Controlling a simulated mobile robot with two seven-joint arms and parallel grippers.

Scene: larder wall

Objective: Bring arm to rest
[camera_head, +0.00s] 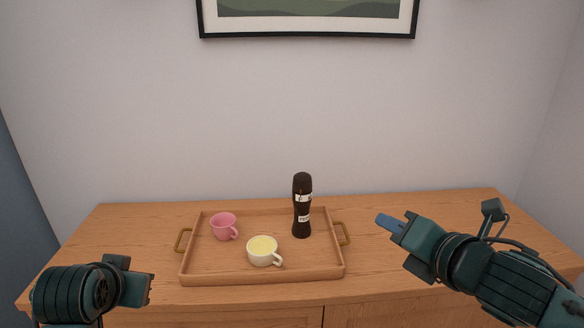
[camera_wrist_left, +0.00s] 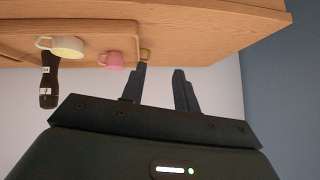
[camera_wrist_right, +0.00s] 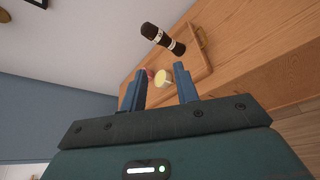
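My right gripper (camera_head: 386,220) is above the right part of the cabinet top, to the right of the tray and apart from it. Its two fingers stand apart with nothing between them in the right wrist view (camera_wrist_right: 157,82). My left arm's end shows at the lower left in the head view, by the cabinet's front edge; its fingers are hard to see there. In the left wrist view my left gripper (camera_wrist_left: 160,80) has its fingers spread and empty.
A wooden tray (camera_head: 225,280) with two side handles stands on the cabinet top (camera_head: 130,228). It holds a pink cup (camera_head: 222,227), a cream cup (camera_head: 260,252) with yellowish contents and an upright dark bottle (camera_head: 302,190). A framed picture (camera_head: 308,37) hangs above. The cabinet's right part is clear.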

